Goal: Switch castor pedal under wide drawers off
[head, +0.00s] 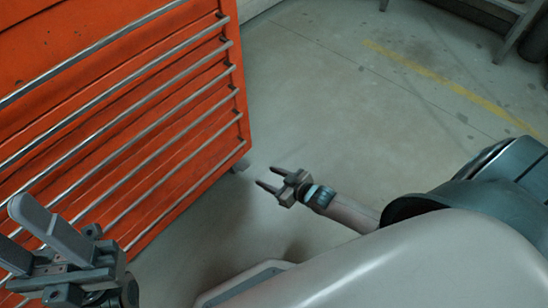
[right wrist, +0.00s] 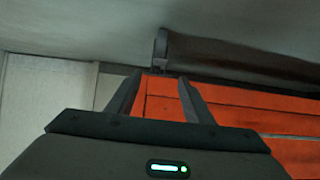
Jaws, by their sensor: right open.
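The orange cabinet with wide drawers (head: 140,110) fills the left of the head view. A castor (head: 241,164) shows small at its near bottom corner. In the right wrist view the castor (right wrist: 161,46) appears beyond the fingertips, roughly centred between them; I cannot clearly make out its pedal or the pedal's position. My right gripper (head: 268,178) is open and empty, low near the floor, to the right of the castor and apart from it. My left gripper (head: 22,228) is open and empty in front of the drawers at lower left.
Bare grey floor (head: 330,100) lies to the right of the cabinet, with a worn yellow line (head: 450,85). A grey bench or rack leg (head: 510,35) stands far at top right. The orange drawer fronts (right wrist: 235,110) fill the lower right of the wrist view.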

